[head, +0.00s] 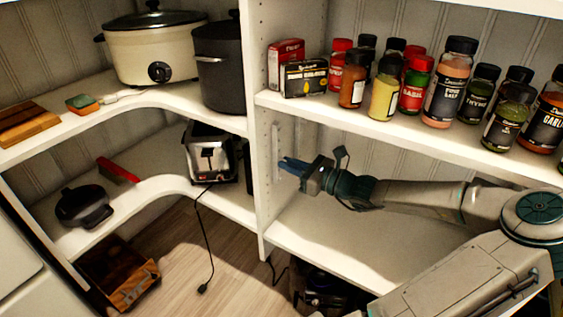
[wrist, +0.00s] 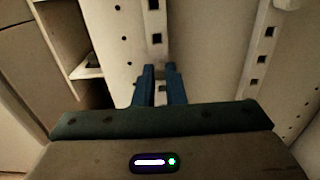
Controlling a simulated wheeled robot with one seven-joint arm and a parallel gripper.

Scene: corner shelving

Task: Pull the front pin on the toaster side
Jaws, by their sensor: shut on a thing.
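The toaster (head: 209,152) stands on the middle shelf, left of the white upright divider (head: 252,150). My gripper (head: 284,164) is in the bay right of the divider, below the spice shelf, with its blue fingers pointing left at the divider's holed side. In the wrist view my gripper (wrist: 159,70) has its two fingers close together at the white panel (wrist: 135,45), just below a square hole. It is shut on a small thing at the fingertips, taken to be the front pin. The pin itself is too small and hidden to make out.
Spice jars (head: 447,82) crowd the shelf (head: 420,135) above my arm. The lower shelf board (head: 330,235) under my gripper is bare. A black cord (head: 203,240) hangs from the toaster. A slow cooker (head: 155,50) and a dark pot (head: 220,65) stand at the upper left.

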